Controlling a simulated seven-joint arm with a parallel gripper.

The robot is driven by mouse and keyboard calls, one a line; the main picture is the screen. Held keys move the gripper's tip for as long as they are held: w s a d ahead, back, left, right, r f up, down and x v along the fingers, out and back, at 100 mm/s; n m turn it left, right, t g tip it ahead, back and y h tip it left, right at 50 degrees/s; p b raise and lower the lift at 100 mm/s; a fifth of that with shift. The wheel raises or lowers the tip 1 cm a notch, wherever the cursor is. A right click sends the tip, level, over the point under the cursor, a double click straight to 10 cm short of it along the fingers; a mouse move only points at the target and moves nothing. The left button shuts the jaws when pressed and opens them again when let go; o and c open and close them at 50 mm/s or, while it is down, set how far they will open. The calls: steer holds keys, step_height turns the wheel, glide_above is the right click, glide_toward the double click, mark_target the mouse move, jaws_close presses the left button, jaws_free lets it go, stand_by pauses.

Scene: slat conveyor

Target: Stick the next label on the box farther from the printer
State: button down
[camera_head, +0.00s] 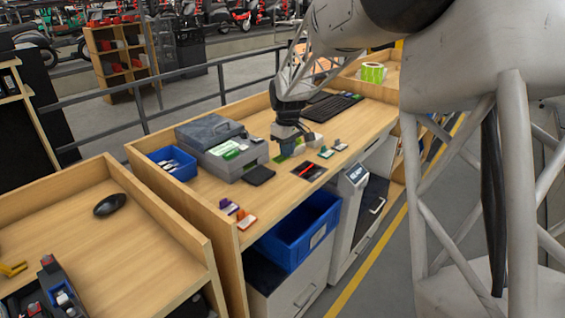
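A grey printer-like machine (222,142) stands on the wooden bench, with a white and green piece (232,150) on its front. My gripper (289,150) points down just right of it, low over the bench. Something green shows below the gripper and something pale beside it; whether it holds either, I cannot tell. The fingers are too small and dark to read. I cannot tell for sure which things are the boxes. Small coloured pieces lie right of the gripper (332,149) and at the bench's near edge (238,213). A roll with a green side (372,72) stands at the back right.
A blue bin (172,163) stands left of the machine. A flat black item (258,175) and a black-and-red tray (308,171) lie in front. A keyboard (333,107) lies behind the gripper. A larger blue bin (298,232) sits below the bench's front edge. Raised wooden rims edge the bench.

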steer(key=w+d+r, duration=0.1)
steer(key=w+d, duration=0.5)
steer(key=w, duration=0.7)
glide_toward(319, 135)
steer(key=shift+w, duration=0.15)
steer(key=shift+f, duration=0.25)
steer(key=shift+f, duration=2.9)
steer(key=shift+f, duration=0.6)
stand_by(2.2)
